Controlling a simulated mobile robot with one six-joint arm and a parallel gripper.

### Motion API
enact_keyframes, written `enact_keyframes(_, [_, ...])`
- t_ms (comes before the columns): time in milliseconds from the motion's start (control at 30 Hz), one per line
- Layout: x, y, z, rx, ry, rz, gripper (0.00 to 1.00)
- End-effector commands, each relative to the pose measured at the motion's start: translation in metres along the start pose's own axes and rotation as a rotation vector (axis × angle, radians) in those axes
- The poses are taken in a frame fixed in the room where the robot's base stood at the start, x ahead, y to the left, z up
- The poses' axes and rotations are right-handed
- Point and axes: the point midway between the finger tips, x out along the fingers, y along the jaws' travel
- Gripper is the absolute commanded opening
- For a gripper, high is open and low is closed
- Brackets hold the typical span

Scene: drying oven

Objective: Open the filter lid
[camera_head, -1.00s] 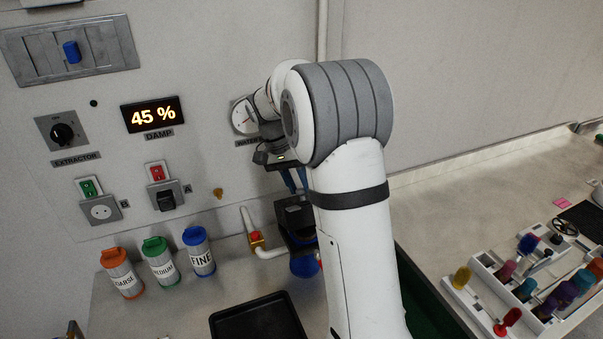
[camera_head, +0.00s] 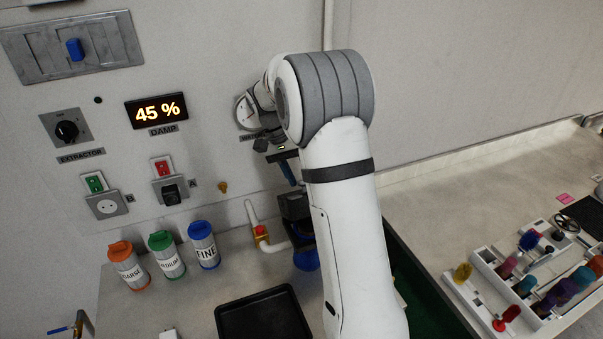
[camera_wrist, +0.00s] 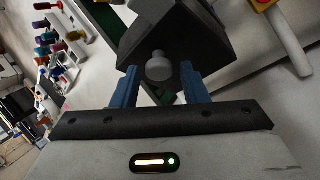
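A dark box-shaped housing with a lid (camera_head: 295,204) stands by the wall behind my arm, with a blue rounded part (camera_head: 306,259) below it. In the wrist view, the dark lid (camera_wrist: 185,30) fills the top middle and carries a grey round knob (camera_wrist: 159,67). My gripper (camera_wrist: 160,76) is open, with one blue finger on each side of the knob and visible gaps between. I cannot tell how deep the knob sits between the fingertips. In the head view, my gripper (camera_head: 290,174) is just above the housing, partly hidden by my arm.
A pipe with a red-and-yellow valve (camera_head: 261,233) runs left of the housing. A black tray (camera_head: 264,315) lies in front. Orange (camera_head: 128,268), green (camera_head: 168,257) and blue (camera_head: 204,247) capped bottles stand at left. A rack of coloured items (camera_head: 530,285) is at right.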

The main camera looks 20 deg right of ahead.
Motion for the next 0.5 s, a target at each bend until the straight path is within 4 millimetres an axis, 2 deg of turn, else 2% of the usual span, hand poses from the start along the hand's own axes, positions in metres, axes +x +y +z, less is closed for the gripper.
enact_keyframes(100, [0.000,0.000,0.000,0.000,0.000,0.001,0.48])
enact_keyframes(333, [-0.001,0.001,0.000,0.000,0.000,0.001,0.48])
enact_keyframes(500, [-0.018,-0.001,-0.001,0.001,0.003,-0.001,0.48])
